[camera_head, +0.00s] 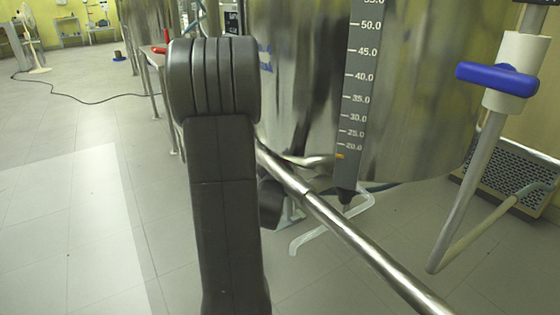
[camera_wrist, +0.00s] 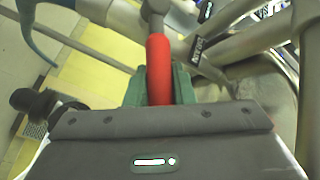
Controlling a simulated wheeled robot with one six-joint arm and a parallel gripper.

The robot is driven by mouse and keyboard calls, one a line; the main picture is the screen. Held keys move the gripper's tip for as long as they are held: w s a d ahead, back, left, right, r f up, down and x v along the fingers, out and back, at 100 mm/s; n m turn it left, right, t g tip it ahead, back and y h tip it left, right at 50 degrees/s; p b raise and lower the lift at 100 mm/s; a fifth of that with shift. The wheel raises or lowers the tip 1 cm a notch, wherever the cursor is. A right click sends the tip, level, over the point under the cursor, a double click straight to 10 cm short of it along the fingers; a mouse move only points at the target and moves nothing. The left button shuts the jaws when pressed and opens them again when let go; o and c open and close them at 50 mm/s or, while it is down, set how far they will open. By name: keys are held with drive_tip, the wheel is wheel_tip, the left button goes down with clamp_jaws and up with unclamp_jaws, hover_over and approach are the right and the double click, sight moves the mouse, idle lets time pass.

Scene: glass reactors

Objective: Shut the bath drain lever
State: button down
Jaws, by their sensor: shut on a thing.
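The drain lever has a red sleeve (camera_wrist: 159,65) and runs upright in the wrist view, from between my fingers up to a grey metal fitting at the top. My gripper (camera_wrist: 160,88) has green finger pads, one on each side of the red sleeve, and is shut on it. The lower end of the lever is hidden behind the gripper body. A black tag with white lettering (camera_wrist: 196,52) sits just right of the lever; its words are too small to read. In the head view, my arm blocks the gripper and this lever.
Grey pipes (camera_wrist: 240,42) run close to the right of the lever. In the head view, a large steel vessel (camera_head: 300,80) stands behind my arm, with a graduated scale (camera_head: 360,95). A blue-handled valve (camera_head: 500,78) is at the right. Floor at the left is mostly clear; a cable (camera_head: 80,101) lies farther back.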

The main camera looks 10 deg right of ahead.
drive_tip(key=shift+s+d+f+m+t+h, duration=0.1)
drive_tip(key=shift+s+f+m+t+h, duration=0.1)
drive_tip(key=shift+f+m+t+h, duration=0.65)
drive_tip(key=shift+s+f+m+t+h, duration=0.2)
drive_tip(key=shift+f+m+t+h, duration=0.15)
drive_tip(key=shift+f+m+t, duration=0.55)
drive_tip(key=shift+m+g, duration=0.25)
drive_tip(key=shift+m, duration=0.1)
drive_tip(key=c, duration=1.2)
unclamp_jaws()
drive_tip(key=shift+c, duration=0.2)
drive_tip(key=shift+f, duration=0.15)
